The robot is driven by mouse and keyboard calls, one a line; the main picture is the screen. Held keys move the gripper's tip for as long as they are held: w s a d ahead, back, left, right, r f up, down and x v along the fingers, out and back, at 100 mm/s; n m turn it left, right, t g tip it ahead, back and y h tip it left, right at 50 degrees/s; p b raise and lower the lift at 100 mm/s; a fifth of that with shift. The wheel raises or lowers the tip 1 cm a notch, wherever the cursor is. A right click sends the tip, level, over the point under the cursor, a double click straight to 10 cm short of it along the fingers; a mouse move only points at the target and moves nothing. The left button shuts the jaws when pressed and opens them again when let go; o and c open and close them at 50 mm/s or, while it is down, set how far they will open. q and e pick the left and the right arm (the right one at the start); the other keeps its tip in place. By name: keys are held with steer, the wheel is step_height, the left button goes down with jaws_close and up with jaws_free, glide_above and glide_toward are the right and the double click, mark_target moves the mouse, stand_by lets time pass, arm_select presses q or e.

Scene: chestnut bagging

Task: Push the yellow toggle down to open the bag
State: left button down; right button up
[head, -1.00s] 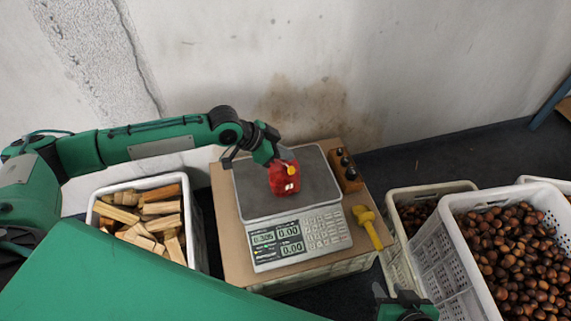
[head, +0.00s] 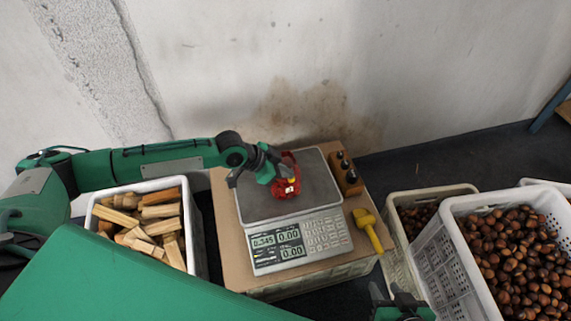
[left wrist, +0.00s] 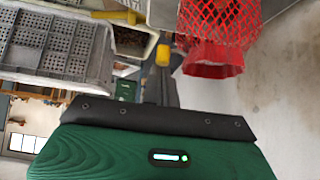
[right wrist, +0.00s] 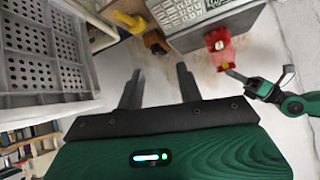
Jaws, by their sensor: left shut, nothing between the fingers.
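The red mesh bag (head: 289,190) sits on the scale's grey plate (head: 312,180). It also shows in the left wrist view (left wrist: 215,45) and the right wrist view (right wrist: 218,42). The yellow toggle (left wrist: 163,54) is beside the bag in the left wrist view, just beyond my left fingertips. It also shows in the right wrist view (right wrist: 225,66). My left gripper (head: 284,164) is shut and empty, at the top of the bag; I cannot tell whether it touches the toggle. My right gripper (right wrist: 159,69) is open and empty, away from the bag.
The scale (head: 300,241) stands on a box. A yellow-handled tool (head: 369,228) and a wooden block with dark knobs (head: 347,173) lie right of it. A crate of wood pieces (head: 196,218) is left; crates of chestnuts (head: 515,262) are right. A wall rises behind.

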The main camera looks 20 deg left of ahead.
arm_select(q)
steer(key=shift+s+f, duration=0.1)
steer(key=shift+f, duration=1.25)
arm_select(e)
steer(key=shift+s+d, duration=0.1)
steer(key=shift+d, duration=0.05)
